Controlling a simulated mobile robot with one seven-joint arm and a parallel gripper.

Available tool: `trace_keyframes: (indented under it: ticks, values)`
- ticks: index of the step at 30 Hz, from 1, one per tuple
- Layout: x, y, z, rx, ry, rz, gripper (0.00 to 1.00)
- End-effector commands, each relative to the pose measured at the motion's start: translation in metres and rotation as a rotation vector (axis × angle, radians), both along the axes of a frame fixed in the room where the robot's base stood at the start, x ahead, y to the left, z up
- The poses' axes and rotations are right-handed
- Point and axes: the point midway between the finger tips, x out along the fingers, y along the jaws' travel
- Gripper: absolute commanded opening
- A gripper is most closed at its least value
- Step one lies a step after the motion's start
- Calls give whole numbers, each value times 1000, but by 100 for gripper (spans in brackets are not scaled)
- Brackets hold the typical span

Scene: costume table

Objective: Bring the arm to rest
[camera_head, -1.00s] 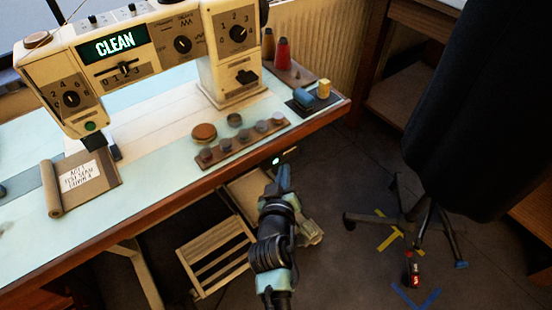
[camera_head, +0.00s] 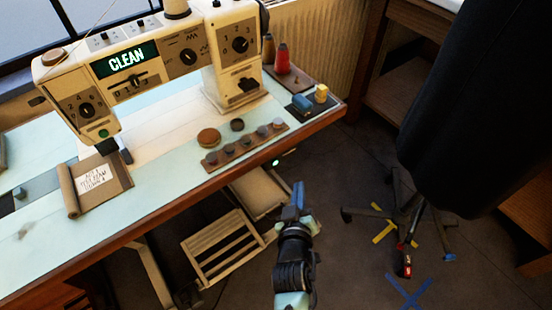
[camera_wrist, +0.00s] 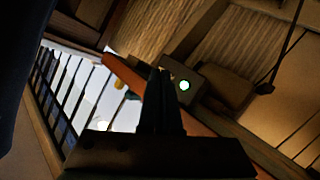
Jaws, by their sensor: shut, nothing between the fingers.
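My gripper (camera_head: 298,190) is at the end of my arm, in front of the table's right part and below the level of its top in the head view. Its fingers point up and away. In the wrist view the fingers (camera_wrist: 161,85) are together, with nothing between them. The table (camera_head: 160,223) edge and a small box with a lit green-white light (camera_wrist: 185,86) show beyond the fingers. The gripper appears apart from the table.
A sewing machine (camera_head: 190,58) reading CLEAN stands on the table. A button strip (camera_head: 245,146), spools (camera_head: 282,56) and a paper roll (camera_head: 97,183) lie there. A dark draped form on a wheeled stand (camera_head: 455,120) is right.

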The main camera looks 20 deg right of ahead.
Motion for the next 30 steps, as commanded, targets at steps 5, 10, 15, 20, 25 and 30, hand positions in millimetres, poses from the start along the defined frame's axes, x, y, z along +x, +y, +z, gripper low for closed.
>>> trace_keyframes:
  ticks: [5,10,15,20,25,30]
  values:
    - [0,0,-1,0,0,0,0]
    - [0,0,-1,0,0,0,0]
    - [12,-2,22,-5,-38,3,0]
    - [46,-3,111,-13,-183,18,0]
    - [73,15,238,7,-391,63,0]
    - [71,49,366,51,-602,137,0]
